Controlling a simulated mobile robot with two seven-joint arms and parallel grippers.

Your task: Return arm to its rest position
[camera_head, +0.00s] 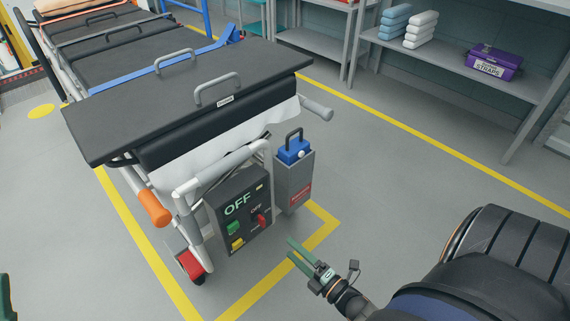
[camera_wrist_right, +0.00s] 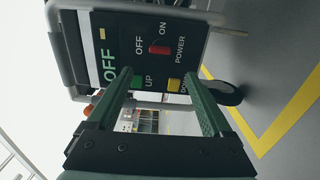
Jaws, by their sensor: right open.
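My right gripper (camera_head: 291,248) is at the lower middle of the head view, apart from the bed's dark control box (camera_head: 262,222) and to its right. In the wrist view its two green fingers (camera_wrist_right: 158,80) are spread with nothing between them, and the box's panel (camera_wrist_right: 150,28) shows beyond. The panel has a red power switch (camera_head: 262,220), a green button (camera_head: 233,228) and a yellow button (camera_head: 237,244). A large "OFF" shows on the box. A dark green piece, likely part of my left gripper (camera_head: 5,297), shows at the lower left edge; its fingers are mostly hidden.
A wheeled bed (camera_head: 190,95) with black panels stands at left centre. A grey holder (camera_head: 293,185) with a blue unit (camera_head: 293,150) is beside the control box. Shelves (camera_head: 450,70) with a purple straps case (camera_head: 494,62) stand at the back right. The floor between is clear.

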